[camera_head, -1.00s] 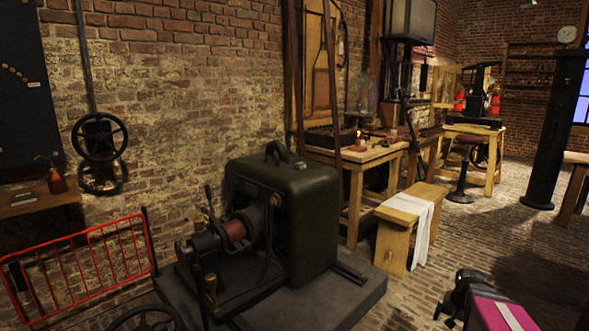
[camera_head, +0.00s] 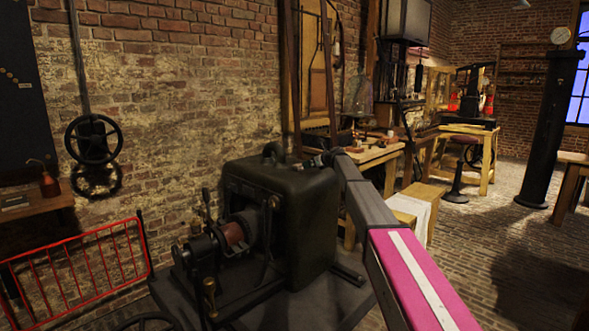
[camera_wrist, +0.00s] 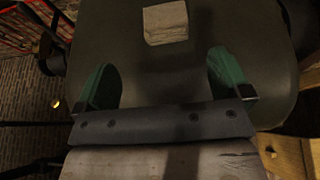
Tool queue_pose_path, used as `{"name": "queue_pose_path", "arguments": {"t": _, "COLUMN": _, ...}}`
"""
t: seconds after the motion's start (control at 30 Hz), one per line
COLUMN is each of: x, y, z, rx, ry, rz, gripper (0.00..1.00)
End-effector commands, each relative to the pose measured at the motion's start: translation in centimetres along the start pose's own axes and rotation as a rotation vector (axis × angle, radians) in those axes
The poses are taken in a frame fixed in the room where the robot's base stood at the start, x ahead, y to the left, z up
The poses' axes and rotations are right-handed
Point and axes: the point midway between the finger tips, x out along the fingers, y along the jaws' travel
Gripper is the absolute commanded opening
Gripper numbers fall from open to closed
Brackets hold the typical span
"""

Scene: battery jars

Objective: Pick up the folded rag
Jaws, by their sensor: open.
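A folded beige rag (camera_wrist: 166,24), a small square pad, lies on a dark olive surface at the top of the wrist view, apparently the top of the green machine casing (camera_head: 287,180). I cannot make out the rag in the head view. My gripper (camera_wrist: 168,75) has its two green fingers spread wide with nothing between them. The rag is beyond the fingertips, roughly in line with the gap. In the head view, my arm reaches over to the casing's right side, and its fingers cannot be made out.
The machine stands on a dark plinth. A wooden bench (camera_head: 425,192) with a white cloth (camera_head: 423,222) draped over it stands behind my arm, partly hidden. A workbench (camera_head: 372,158) runs along the brick wall. A red railing (camera_head: 78,265) is at the left. Open brick floor lies right.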

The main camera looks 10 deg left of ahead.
Motion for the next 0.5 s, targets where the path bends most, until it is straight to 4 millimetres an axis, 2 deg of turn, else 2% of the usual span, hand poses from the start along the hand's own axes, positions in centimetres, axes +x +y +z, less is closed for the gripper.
{"name": "queue_pose_path", "arguments": {"t": 0.1, "x": 1.0, "y": -0.3, "z": 0.6, "rx": 0.022, "ry": -0.009, "rz": 0.0, "gripper": 0.96}}
{"name": "queue_pose_path", "arguments": {"t": 0.4, "x": 5.1, "y": -0.3, "z": 0.6, "rx": 0.019, "ry": -0.007, "rz": 0.001, "gripper": 0.96}}
{"name": "queue_pose_path", "arguments": {"t": 0.5, "x": 5.8, "y": -0.3, "z": 0.5, "rx": 0.019, "ry": -0.007, "rz": 0.0, "gripper": 0.96}}
